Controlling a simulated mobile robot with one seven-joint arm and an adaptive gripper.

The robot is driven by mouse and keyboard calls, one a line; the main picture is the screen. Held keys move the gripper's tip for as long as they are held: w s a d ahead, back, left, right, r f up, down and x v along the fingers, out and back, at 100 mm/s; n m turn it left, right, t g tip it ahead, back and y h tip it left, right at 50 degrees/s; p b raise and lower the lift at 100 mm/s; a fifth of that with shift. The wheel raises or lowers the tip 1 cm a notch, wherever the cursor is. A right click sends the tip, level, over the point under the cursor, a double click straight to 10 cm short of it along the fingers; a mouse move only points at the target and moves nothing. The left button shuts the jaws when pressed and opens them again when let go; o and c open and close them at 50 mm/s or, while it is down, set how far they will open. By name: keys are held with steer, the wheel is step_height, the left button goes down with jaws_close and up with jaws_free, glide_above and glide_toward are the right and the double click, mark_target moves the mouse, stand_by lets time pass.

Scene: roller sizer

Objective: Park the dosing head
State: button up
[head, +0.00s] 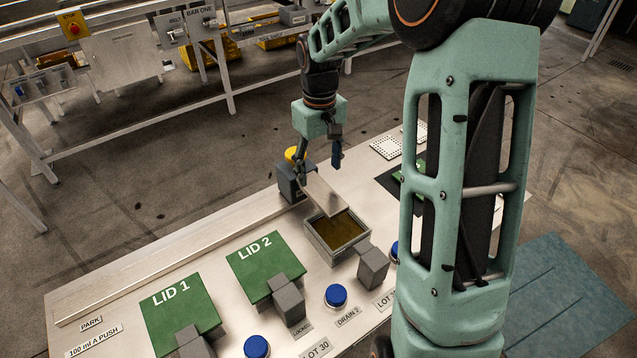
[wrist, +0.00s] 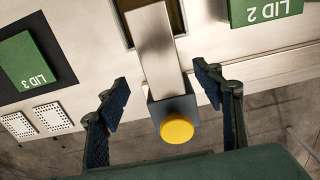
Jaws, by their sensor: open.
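The dosing head shows as a dark grey block (head: 289,186) with a yellow round knob (head: 293,155) and a flat metal arm (head: 322,194). The arm reaches over an open square tank (head: 350,257) with brownish contents. In the wrist view the knob (wrist: 177,129) and the metal arm (wrist: 155,50) lie between my fingers. My gripper (wrist: 162,97) is open, one finger to each side of the dosing head, with visible gaps in that view. It also shows above the bench in the head view (head: 318,163). A PARK label (head: 91,323) is at the bench's far left end.
Green LID 1 (head: 182,312) and LID 2 (head: 265,260) lie along the bench, with grey blocks at their front edges. LID 3 (wrist: 28,62) shows in the wrist view. Blue buttons (head: 336,296) line the front. A metal frame with a red button (head: 73,29) stands behind.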

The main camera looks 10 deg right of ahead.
mark_target(319, 190)
step_height(319, 190, down, 6)
steer(key=shift+f, duration=0.1)
steer(key=shift+c, duration=0.4)
steer(key=shift+a, duration=0.1)
jaws_close()
